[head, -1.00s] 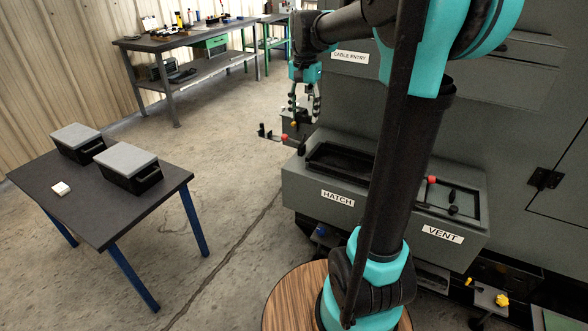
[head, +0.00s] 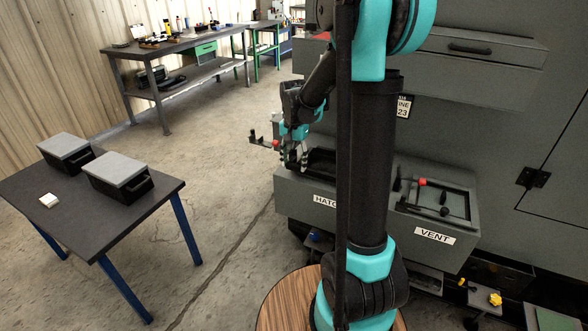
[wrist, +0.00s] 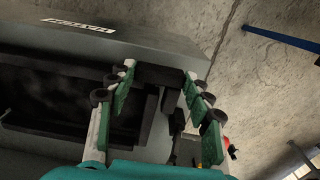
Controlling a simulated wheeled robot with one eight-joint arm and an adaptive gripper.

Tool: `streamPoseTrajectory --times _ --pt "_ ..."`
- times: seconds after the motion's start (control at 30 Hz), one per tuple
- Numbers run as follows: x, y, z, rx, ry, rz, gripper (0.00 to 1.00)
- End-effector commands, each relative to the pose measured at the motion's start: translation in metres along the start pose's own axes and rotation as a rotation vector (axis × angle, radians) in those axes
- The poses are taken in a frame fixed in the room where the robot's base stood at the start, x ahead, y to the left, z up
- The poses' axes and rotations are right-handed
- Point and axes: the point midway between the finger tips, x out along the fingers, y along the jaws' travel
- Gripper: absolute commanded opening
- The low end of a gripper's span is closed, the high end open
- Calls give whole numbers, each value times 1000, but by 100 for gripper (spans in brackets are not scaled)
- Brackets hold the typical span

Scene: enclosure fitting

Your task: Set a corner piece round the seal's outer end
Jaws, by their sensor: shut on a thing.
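My gripper (head: 296,160) is at the left end of the hatch recess, low over its rim. In the wrist view my gripper (wrist: 160,82) has its green-padded fingers either side of a black corner piece (wrist: 160,75), and is shut on it. The corner piece is at the recess's end, by the black rim. The black seal (wrist: 48,138) seems to run along the recess edge; it is hard to tell from the rim. I cannot tell whether the piece touches the seal or sits round its end. In the head view my arm hides part of the recess (head: 322,160).
The HATCH label (head: 325,201) is on the grey housing front. The VENT tray (head: 455,210) at right holds a red-knobbed part and black parts. A table (head: 130,215) with two lidded boxes stands at left; floor between is clear.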

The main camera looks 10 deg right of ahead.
Motion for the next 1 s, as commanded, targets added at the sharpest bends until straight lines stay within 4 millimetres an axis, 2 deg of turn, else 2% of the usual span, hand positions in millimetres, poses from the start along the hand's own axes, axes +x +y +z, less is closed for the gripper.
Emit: streamPoseTrajectory --times 0.2,0.63,0.67,0.8,1.0 --pt "28 0 0 0 0 0 28" --pt "33 0 0 0 0 0 28" --pt "33 0 0 0 0 0 55" --pt "33 0 0 0 0 0 72" --pt "32 0 0 0 0 0 72"
